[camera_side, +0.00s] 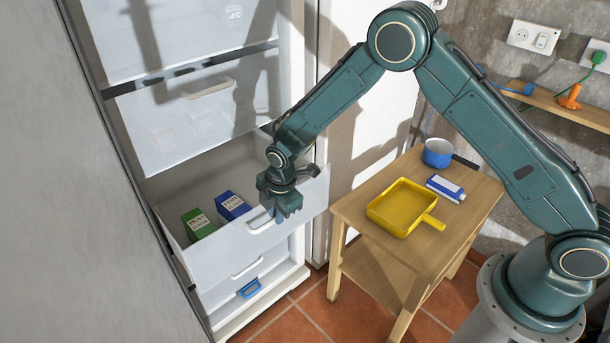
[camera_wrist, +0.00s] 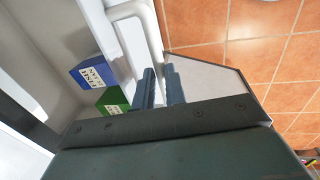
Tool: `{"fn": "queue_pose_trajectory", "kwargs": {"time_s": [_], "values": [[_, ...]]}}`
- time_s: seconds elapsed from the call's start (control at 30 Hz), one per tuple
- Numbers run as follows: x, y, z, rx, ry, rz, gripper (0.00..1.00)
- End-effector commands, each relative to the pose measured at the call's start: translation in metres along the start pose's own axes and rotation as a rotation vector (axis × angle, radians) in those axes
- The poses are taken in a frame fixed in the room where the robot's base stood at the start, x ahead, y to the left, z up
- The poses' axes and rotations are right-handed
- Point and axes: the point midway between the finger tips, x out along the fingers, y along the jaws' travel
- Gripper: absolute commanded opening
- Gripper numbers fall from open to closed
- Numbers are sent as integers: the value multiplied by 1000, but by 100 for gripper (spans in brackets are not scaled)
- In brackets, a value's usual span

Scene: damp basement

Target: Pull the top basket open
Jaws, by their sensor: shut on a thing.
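A white freezer basket (camera_side: 232,248) is pulled out of the tall white cabinet, with its inside showing. A green box (camera_side: 198,224) and a blue box (camera_side: 232,206) stand in it; the wrist view also shows the blue box (camera_wrist: 88,74) and the green box (camera_wrist: 112,101). My gripper (camera_side: 284,210) is at the front of this basket. Its fingers (camera_wrist: 160,76) are shut on the basket's white handle (camera_wrist: 151,35), whose gripped part is mostly hidden. Above the open basket is a closed white front with a handle (camera_side: 208,89).
Below the open basket is another front with a handle (camera_side: 247,268) and a blue clip-like piece (camera_side: 249,288). A wooden side table (camera_side: 400,262) stands to the right, bearing a yellow tray (camera_side: 402,207), a blue pot (camera_side: 437,152) and a blue-white carton (camera_side: 446,188). Tiled floor lies between.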

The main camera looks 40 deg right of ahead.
Motion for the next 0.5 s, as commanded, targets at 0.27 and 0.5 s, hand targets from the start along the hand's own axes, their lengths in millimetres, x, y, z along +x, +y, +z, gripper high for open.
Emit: {"fn": "queue_pose_trajectory", "kwargs": {"time_s": [0.27,0.5], "values": [[-7,-34,-2,-4,2,-1,0],[-12,-65,-2,-5,3,-3,0]]}}
